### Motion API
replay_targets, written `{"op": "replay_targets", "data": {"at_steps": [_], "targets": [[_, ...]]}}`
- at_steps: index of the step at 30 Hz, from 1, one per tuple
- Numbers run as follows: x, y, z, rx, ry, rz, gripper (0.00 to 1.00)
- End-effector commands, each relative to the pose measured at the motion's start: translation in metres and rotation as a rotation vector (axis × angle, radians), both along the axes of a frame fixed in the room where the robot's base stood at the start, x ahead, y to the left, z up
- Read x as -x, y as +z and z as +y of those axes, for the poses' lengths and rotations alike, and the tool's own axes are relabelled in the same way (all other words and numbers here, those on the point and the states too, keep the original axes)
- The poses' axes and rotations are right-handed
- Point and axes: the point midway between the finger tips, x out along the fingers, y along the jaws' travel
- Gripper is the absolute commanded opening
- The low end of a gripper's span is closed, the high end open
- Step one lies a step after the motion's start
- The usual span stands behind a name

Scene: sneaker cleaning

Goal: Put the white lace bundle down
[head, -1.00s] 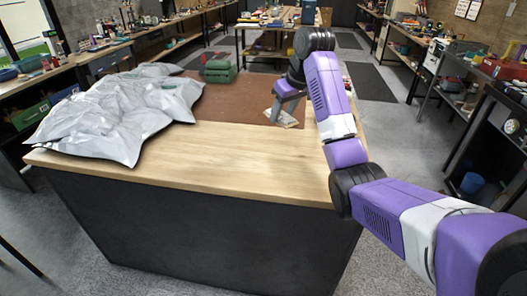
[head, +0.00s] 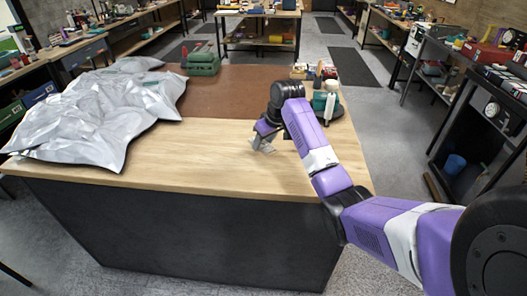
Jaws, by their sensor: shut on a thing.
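My gripper (head: 263,146) hangs over the bare wood strip at the front of the bench, near the edge of the brown mat (head: 235,92). It is shut on a small pale thing, which I take to be the white lace bundle (head: 266,149). The bundle is small and partly covered by the grey fingers, so its outline is unclear. I cannot tell whether it touches the wood or hangs just above it.
A crumpled grey plastic sheet (head: 85,120) covers the bench's left side. A green box (head: 202,64) stands at the back left. A white bottle (head: 330,102) and other items stand at the back right, behind my arm. The front wood (head: 190,150) is clear.

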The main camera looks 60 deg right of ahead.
Motion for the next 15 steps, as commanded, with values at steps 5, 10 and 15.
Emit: {"op": "replay_targets", "data": {"at_steps": [5,10,15], "targets": [[0.001,-0.013,0.0,-0.002,-0.001,0.001,0.08],[0.0,-0.038,0.0,-0.002,-0.001,0.001,0.08],[0.0,-0.05,0.0,0.0,0.0,0.001,0.08]]}}
